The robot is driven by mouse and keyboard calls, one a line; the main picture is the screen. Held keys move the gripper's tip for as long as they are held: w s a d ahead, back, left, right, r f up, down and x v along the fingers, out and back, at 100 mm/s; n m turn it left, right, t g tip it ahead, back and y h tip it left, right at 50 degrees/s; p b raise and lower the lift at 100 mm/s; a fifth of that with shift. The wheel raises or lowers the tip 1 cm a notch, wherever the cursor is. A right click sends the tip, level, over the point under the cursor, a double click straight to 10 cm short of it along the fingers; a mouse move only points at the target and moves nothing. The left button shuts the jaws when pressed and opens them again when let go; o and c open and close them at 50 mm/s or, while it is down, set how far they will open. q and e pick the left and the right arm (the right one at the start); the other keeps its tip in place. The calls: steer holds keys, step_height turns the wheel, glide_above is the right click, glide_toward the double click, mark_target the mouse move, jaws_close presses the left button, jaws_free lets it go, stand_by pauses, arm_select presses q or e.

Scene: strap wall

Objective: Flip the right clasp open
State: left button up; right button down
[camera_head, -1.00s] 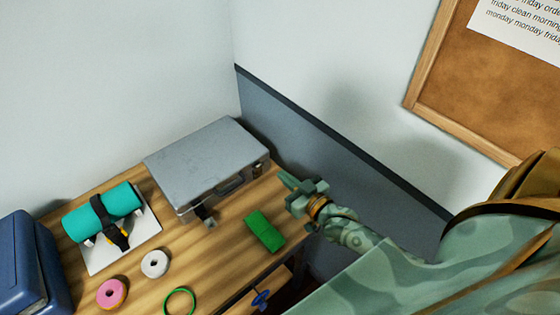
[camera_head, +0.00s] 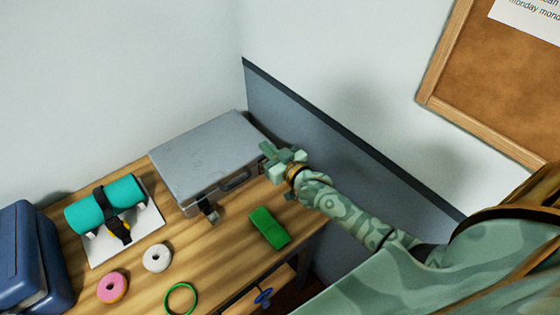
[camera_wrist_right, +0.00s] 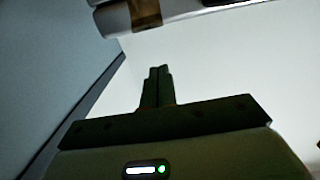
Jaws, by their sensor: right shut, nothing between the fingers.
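The grey case (camera_head: 205,155) lies closed on the wooden table, its handle (camera_head: 236,180) on the front side. The left clasp (camera_head: 208,210) hangs out from the case's front. The right clasp cannot be made out in the head view, where my right gripper (camera_head: 267,151) is at the case's right front corner. The gripper's fingers are shut and empty. In the right wrist view the shut fingertips (camera_wrist_right: 158,70) point toward the case's edge (camera_wrist_right: 185,16), with a brownish clasp-like piece (camera_wrist_right: 145,12) on it, apart from the fingers. My left gripper is out of view.
A green block (camera_head: 269,228) lies in front of the case. A strapped teal roll (camera_head: 122,191) on a white board, white and pink rings, a green hoop and a blue box (camera_head: 30,255) are to the left. Walls stand close behind and to the right.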

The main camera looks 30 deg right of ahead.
steer(key=shift+s+f+b, duration=0.25)
steer(key=shift+s+f, duration=0.05)
steer(key=shift+f, duration=0.65)
steer(key=shift+s+f+b, duration=0.2)
steer(key=shift+s+f, duration=0.1)
steer(key=shift+f, duration=0.65)
steer(key=shift+d, duration=0.1)
steer(key=shift+s+d+f+p, duration=0.1)
steer(key=shift+s+f+p, duration=0.2)
steer(key=shift+s, duration=0.25)
steer(key=shift+s+f+p, duration=0.25)
steer(key=shift+s, duration=0.3)
steer(key=shift+w, duration=0.1)
step_height(320, 180, up, 5)
steer(key=p, duration=0.4)
glide_toward(267, 160)
steer(key=shift+s+d+r+b, duration=0.15)
steer(key=shift+s+r, duration=0.25)
steer(key=shift+s, duration=0.4)
steer(key=shift+s+d+r+b, duration=0.15)
steer(key=shift+s+r, duration=0.2)
steer(key=shift+s, duration=0.45)
